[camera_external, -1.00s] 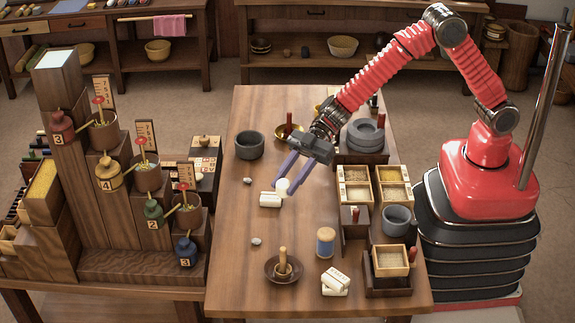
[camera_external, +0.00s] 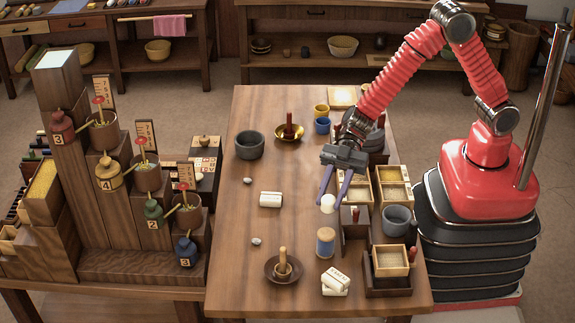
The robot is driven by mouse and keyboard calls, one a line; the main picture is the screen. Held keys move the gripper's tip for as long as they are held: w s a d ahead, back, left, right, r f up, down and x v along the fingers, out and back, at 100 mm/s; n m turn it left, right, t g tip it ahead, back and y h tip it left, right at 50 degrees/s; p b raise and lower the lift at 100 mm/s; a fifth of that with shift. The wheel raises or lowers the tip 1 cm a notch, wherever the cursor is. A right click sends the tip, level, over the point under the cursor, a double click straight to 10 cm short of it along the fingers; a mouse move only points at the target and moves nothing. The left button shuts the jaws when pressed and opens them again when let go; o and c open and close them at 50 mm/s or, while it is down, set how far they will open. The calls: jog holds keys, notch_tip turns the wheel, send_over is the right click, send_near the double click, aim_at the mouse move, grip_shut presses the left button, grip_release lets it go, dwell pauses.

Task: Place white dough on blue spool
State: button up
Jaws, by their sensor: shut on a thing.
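The white dough (camera_external: 328,203) is a small pale ball held between the purple fingertips of my gripper (camera_external: 329,205). My gripper is shut on it, pointing down over the right part of the table. The blue spool (camera_external: 325,243), a blue cylinder with tan ends, stands upright nearer the front edge. The dough appears above and behind the spool in the picture, apart from it. The exact height of the dough over the table cannot be told.
A dark stand with grain trays (camera_external: 393,193) lies right of my gripper. A white roll (camera_external: 270,199) is on the table to the left. A brown dish with a pestle (camera_external: 283,270) and white blocks (camera_external: 335,283) are at the front. The left middle is mostly clear.

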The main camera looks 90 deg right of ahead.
send_over(329, 229)
jog(key=shift+f, duration=2.35)
jog(key=shift+w+f, duration=0.1)
jog(key=shift+f, duration=1.75)
jog(key=shift+f, duration=0.1)
jog(key=o, duration=1.1)
jog(key=shift+c, duration=0.2)
jog(key=shift+d, duration=0.1)
jog(key=v, duration=1.2)
